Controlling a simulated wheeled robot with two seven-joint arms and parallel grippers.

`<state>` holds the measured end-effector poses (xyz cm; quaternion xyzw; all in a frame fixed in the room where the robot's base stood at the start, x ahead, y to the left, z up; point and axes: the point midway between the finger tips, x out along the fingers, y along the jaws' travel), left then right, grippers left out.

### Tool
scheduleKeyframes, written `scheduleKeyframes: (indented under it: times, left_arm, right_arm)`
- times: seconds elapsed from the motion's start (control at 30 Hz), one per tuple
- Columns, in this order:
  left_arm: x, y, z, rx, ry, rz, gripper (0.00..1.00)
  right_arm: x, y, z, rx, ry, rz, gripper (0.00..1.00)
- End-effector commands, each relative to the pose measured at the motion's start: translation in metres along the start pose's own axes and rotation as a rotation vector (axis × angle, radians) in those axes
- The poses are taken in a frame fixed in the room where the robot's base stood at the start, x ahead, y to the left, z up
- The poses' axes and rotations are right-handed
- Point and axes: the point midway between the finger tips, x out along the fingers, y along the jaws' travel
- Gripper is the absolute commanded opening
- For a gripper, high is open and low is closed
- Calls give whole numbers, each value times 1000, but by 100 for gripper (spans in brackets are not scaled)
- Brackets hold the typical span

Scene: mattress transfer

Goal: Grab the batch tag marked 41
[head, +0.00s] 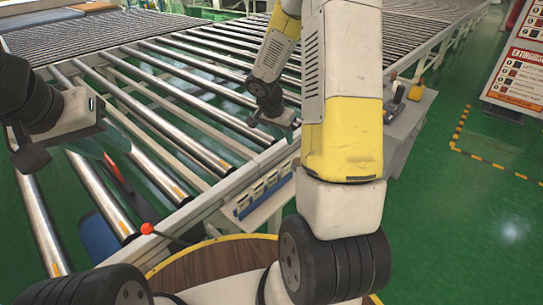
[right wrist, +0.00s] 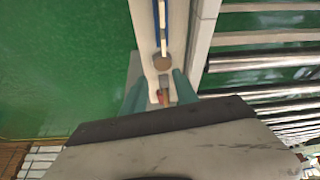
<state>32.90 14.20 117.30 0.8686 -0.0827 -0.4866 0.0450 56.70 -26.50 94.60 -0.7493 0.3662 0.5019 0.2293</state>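Several small pale tags (head: 265,186) stand in a blue holder (head: 243,212) on a white ledge at the near side of the roller conveyor, in the head view. Their markings are too small to read, so I cannot tell which is 41. My right gripper (head: 271,124) is behind and above the holder, over the conveyor's edge. In the right wrist view its teal fingers (right wrist: 160,92) are apart, above a pale ledge with a blue strip (right wrist: 157,25) and a brown round piece (right wrist: 162,63). Nothing shows held. My left gripper (head: 76,152) is over the rollers at left, fingers apart and empty.
The roller conveyor (head: 165,115) fills the left and back. A red-balled lever (head: 148,229) stands near the front. Hand-held devices (head: 395,103) sit on a grey stand beyond my right arm. Open green floor (head: 470,215) and an extinguisher sign (head: 518,70) are at right.

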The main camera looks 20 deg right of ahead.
Motion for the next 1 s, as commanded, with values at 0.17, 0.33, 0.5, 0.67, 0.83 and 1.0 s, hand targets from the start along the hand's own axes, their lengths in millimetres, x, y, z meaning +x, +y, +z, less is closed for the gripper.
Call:
scheduleKeyframes:
  times: [0.17, 0.33, 0.5, 0.67, 0.83, 1.0]
  left_arm:
    - [0, 0, 0, 0, 0, 0, 36]
    - [0, 0, 0, 0, 0, 0, 36]
    - [0, 0, 0, 0, 0, 0, 36]
    - [0, 0, 0, 0, 0, 0, 36]
    - [0, 0, 0, 0, 0, 0, 36]
    - [0, 0, 0, 0, 0, 0, 36]
  right_arm:
    - [63, -12, 12, 88, -8, 29, 35]
    - [91, -17, 19, 134, -12, 34, 35]
    - [110, -17, 21, 144, -12, 36, 35]
    - [128, -16, 21, 144, -13, 36, 35]
    - [154, -16, 23, 145, -14, 36, 35]
    - [171, -16, 23, 144, -12, 35, 35]
